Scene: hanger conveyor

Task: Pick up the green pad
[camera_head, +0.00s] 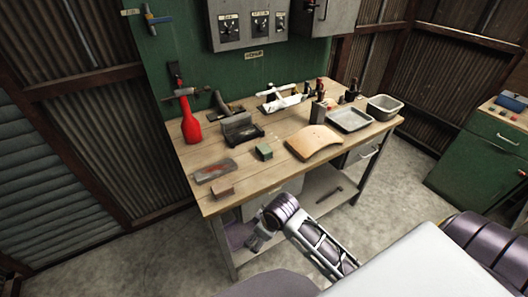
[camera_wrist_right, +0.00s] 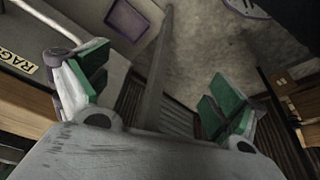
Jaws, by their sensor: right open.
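The pad does not show in that view. My left gripper is not in view.
Near the pad lie the grey block (camera_head: 216,171), a brownish-red block (camera_head: 222,193), the tan board (camera_head: 315,142) and a dark metal box (camera_head: 241,129). A red bottle (camera_head: 190,125) stands at the back left. Grey trays (camera_head: 349,119) are at the right. A lower shelf (camera_head: 323,190) is under the bench.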

